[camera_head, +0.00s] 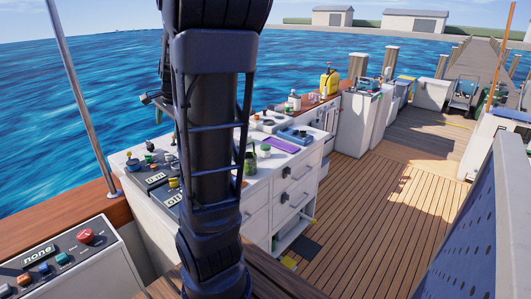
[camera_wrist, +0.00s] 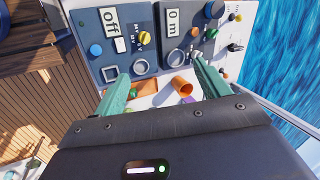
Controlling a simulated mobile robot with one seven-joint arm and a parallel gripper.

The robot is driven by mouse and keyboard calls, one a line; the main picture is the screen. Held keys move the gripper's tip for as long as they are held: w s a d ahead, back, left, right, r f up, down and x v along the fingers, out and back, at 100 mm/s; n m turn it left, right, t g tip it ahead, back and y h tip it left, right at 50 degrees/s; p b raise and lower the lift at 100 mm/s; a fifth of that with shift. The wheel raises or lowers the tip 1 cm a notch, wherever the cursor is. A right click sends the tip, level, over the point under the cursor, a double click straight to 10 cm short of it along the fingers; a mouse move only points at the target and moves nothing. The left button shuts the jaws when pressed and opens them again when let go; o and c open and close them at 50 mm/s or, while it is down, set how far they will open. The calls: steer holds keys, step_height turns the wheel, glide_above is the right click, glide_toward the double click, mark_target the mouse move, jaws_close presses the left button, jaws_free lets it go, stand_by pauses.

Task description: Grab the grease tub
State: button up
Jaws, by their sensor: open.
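My gripper (camera_wrist: 160,68) shows in the wrist view with its two teal fingers wide apart and nothing between the tips. It points at a white counter with control panels. An orange cup-shaped container (camera_wrist: 181,86) lies beyond and between the fingers, nearer the right one. It looks tilted or on its side. I cannot tell whether it is the grease tub; no readable label shows. In the head view, small containers, including a dark green one (camera_head: 250,162), stand on the counter (camera_head: 262,183). My arm hides part of that counter and my gripper cannot be made out there.
Panels reading "off" (camera_wrist: 124,40) and "0 m" (camera_wrist: 186,30) carry knobs and buttons. A purple flat item (camera_head: 279,146) and a blue device (camera_head: 294,135) lie on the counter. A yellow jug (camera_head: 328,82) stands farther back.

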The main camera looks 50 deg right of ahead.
steer(key=w+d+f+m, duration=0.35)
steer(key=d+m, duration=0.35)
steer(key=d, duration=0.3)
steer(key=m+g+h, duration=0.2)
steer(key=m+h, duration=0.1)
steer(key=m, duration=1.9)
glide_above(265, 146)
steer(key=s+a, duration=0.1)
steer(key=a, duration=0.1)
steer(key=f, duration=1.6)
steer(key=shift+s+d, duration=0.2)
steer(key=shift+d+f+h, duration=0.15)
steer(key=shift+f+h, duration=0.1)
steer(key=shift+h, duration=0.05)
steer(key=shift+x, duration=5.15)
steer(key=shift+s, duration=0.1)
steer(key=c, duration=1.1)
